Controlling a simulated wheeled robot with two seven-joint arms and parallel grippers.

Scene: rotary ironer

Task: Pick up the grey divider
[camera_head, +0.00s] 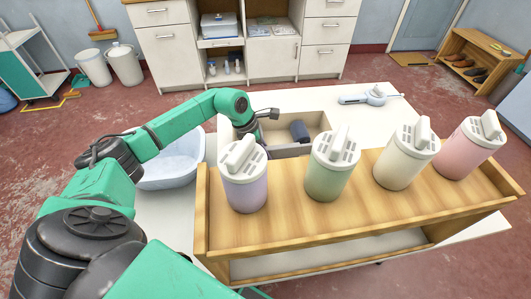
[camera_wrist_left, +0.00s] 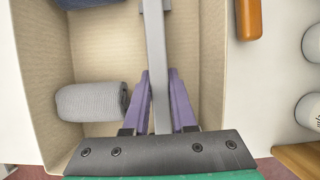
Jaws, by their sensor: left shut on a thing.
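The grey divider (camera_wrist_left: 155,35) is a long, thin grey strip in the left wrist view, running from the top edge down between my fingers. My left gripper (camera_wrist_left: 160,78) has its two purple fingers closed on either side of it. The divider is over or inside a beige box (camera_wrist_left: 215,60), which also shows on the table in the head view (camera_head: 318,121); I cannot tell whether it touches the bottom. In the head view the left gripper's fingers are mostly hidden behind the lilac bottle (camera_head: 244,184). My right gripper is not in view.
A grey rolled cloth (camera_wrist_left: 92,102) lies in the box left of the divider. A dark blue roll (camera_head: 299,131) lies at its other end. A wooden shelf (camera_head: 290,222) with several lidded bottles stands in front. A pale basin (camera_head: 172,168) is at the left.

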